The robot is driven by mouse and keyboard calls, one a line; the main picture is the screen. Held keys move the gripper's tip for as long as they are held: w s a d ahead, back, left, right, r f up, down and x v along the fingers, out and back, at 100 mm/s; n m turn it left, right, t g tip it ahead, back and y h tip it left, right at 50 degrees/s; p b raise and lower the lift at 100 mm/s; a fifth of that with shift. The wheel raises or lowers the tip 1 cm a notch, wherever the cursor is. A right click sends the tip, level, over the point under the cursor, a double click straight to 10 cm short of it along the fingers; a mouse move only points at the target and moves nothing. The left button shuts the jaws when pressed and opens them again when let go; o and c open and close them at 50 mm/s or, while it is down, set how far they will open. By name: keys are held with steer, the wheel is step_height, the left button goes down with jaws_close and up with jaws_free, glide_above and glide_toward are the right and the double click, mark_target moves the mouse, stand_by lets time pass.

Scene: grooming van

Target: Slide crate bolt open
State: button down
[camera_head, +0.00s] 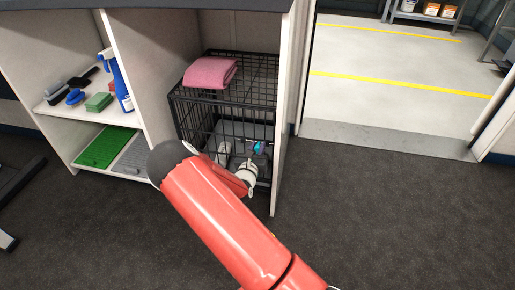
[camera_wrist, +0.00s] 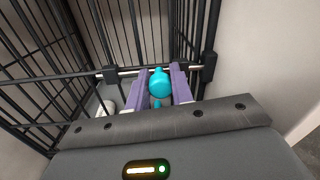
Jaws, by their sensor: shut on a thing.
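A black wire crate (camera_head: 203,108) stands under the counter in the head view, and its bars fill the left of the wrist view (camera_wrist: 60,75). A metal bolt rod (camera_wrist: 134,72) runs across the crate front in the wrist view, through black brackets (camera_wrist: 208,67). A turquoise bolt knob (camera_wrist: 159,84) sits between the two purple fingers of my gripper (camera_wrist: 161,88). My gripper is shut on the knob. In the head view my gripper (camera_head: 257,151) is at the crate's lower right front, largely hidden by my arm.
A pink folded towel (camera_head: 210,73) lies on the crate. A white cabinet panel (camera_head: 290,110) stands close on the crate's right. Shelves at left hold a blue spray bottle (camera_head: 119,82) and brushes. The dark floor at right is clear.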

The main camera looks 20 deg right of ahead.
steer(key=shift+w+a, duration=0.5)
steer(key=shift+a, duration=0.35)
steer(key=shift+w+a, duration=0.5)
steer(key=shift+a, duration=0.3)
steer(key=c, duration=1.2)
jaws_free()
steer(key=shift+c, duration=0.2)
steer(key=shift+s+a, duration=0.1)
steer(key=p, duration=0.1)
glide_toward(250, 139)
steer(key=shift+v, duration=0.95)
